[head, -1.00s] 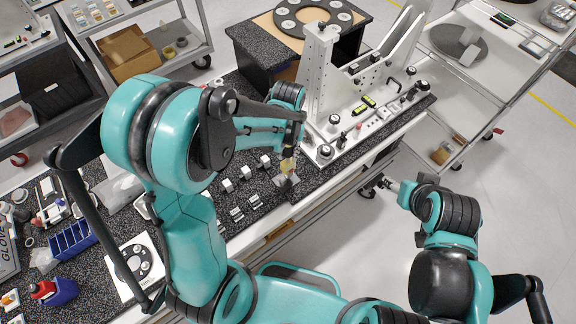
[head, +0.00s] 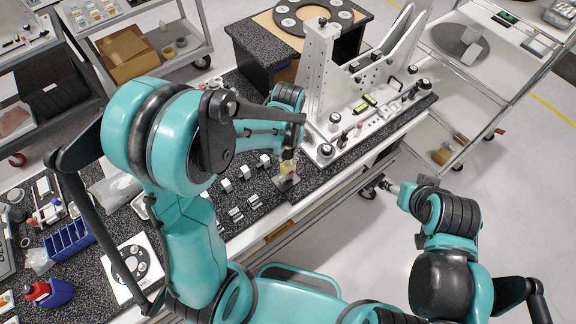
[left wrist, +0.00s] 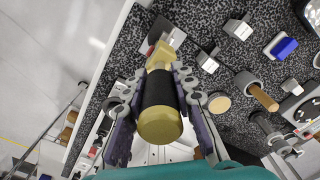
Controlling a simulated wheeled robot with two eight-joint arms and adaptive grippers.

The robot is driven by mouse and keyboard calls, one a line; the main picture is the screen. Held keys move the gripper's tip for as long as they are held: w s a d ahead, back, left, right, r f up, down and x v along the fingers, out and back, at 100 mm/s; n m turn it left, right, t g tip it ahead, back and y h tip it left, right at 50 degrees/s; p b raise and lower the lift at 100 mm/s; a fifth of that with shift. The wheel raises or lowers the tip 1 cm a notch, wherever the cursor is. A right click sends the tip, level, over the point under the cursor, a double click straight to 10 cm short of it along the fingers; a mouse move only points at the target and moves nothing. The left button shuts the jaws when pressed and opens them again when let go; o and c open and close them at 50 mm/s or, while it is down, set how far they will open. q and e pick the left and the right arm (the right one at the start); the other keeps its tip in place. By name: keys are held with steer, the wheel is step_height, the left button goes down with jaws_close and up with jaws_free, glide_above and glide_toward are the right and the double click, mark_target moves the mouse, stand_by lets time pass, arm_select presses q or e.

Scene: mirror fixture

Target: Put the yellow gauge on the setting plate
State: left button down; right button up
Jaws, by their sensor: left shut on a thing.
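The yellow gauge (head: 287,168) is in my left gripper, over the small grey setting plate (head: 286,184) near the front edge of the speckled bench. In the left wrist view the gauge (left wrist: 160,118) has a black grip with a gold end, and its yellow tip points towards the plate (left wrist: 161,30). My left gripper (head: 289,153) is shut around the black grip; its fingers also show in the left wrist view (left wrist: 160,92). I cannot tell whether the tip touches the plate. My right gripper (head: 380,183) is off the bench's front, too small to read.
A white fixture (head: 325,90) with upright plates and knobs stands right of the plate. Several small metal blocks (head: 244,171) lie to its left. A blue bin (head: 70,240) and a white sheet with a black ring (head: 133,266) are farther left.

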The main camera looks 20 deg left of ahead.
arm_select(q)
steer(key=shift+f+b, duration=0.65)
steer(key=shift+f, duration=0.05)
steer(key=c, duration=1.2)
jaws_free()
steer(key=shift+r, duration=0.1)
step_height(320, 180, up, 12)
steer(key=shift+f, duration=0.1)
